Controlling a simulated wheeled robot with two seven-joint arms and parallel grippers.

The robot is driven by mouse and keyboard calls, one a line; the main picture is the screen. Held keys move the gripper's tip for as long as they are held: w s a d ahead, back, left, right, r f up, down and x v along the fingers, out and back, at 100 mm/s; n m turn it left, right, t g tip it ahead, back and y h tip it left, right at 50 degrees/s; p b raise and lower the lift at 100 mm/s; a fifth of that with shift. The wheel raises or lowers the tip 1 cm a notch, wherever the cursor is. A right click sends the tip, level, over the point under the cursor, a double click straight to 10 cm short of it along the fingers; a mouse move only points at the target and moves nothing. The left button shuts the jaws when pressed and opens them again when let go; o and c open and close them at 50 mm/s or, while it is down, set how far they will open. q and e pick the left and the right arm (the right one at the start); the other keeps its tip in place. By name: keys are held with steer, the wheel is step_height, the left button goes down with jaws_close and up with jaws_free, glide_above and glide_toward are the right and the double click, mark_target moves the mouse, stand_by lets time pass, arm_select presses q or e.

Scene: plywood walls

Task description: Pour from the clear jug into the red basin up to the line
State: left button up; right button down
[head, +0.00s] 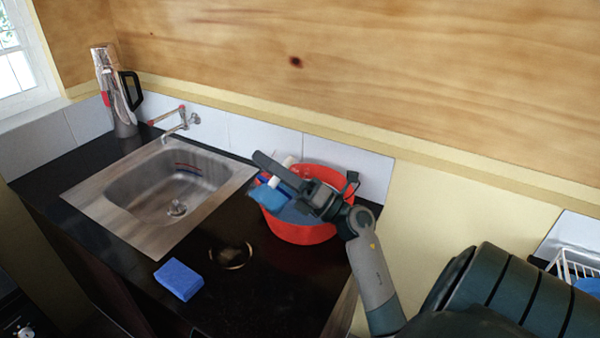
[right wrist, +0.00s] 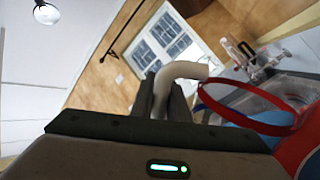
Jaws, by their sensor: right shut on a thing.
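The red basin (head: 300,233) stands on the dark counter right of the sink, with blue liquid inside partly hidden by my gripper. My right gripper (head: 284,178) is over the basin. In the right wrist view its jaws (right wrist: 163,95) are shut on a pale curved handle (right wrist: 186,69), which I take for the clear jug's. A blue patch (head: 268,196) beside the gripper, over the basin's left side, looks like liquid in the jug; the jug's outline and tilt are hard to tell. The fill line is not visible. My left gripper is out of view.
The steel sink (head: 135,232) with a tap (head: 180,123) lies to the left. A tall metallic flask (head: 117,95) stands in the back left corner. A blue sponge (head: 179,279) and a dark round ring (head: 232,256) lie in front. A white rack (head: 578,265) is far right.

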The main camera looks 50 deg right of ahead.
steer(key=shift+d+f, duration=0.1)
steer(key=shift+d, duration=0.1)
steer(key=shift+w+d+f, duration=0.1)
steer(key=shift+d, duration=0.3)
steer(key=shift+a+n+g, duration=0.3)
steer(key=shift+a+n, duration=0.1)
steer(key=shift+n, duration=0.1)
steer(key=shift+a+n, duration=0.25)
steer(key=shift+n, duration=0.05)
steer(key=shift+a+f+n+g+y, duration=0.2)
steer(key=shift+a+n+g+y, duration=0.45)
steer(key=shift+n, duration=0.35)
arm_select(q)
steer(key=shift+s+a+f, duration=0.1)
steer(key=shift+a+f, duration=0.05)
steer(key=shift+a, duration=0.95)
arm_select(e)
steer(key=a+f+n+g, duration=0.5)
steer(key=a+f+n, duration=0.2)
steer(key=n, duration=0.2)
steer(key=shift+s+a+f, duration=0.2)
steer(key=shift+s+a, duration=0.15)
steer(key=shift+a, duration=0.05)
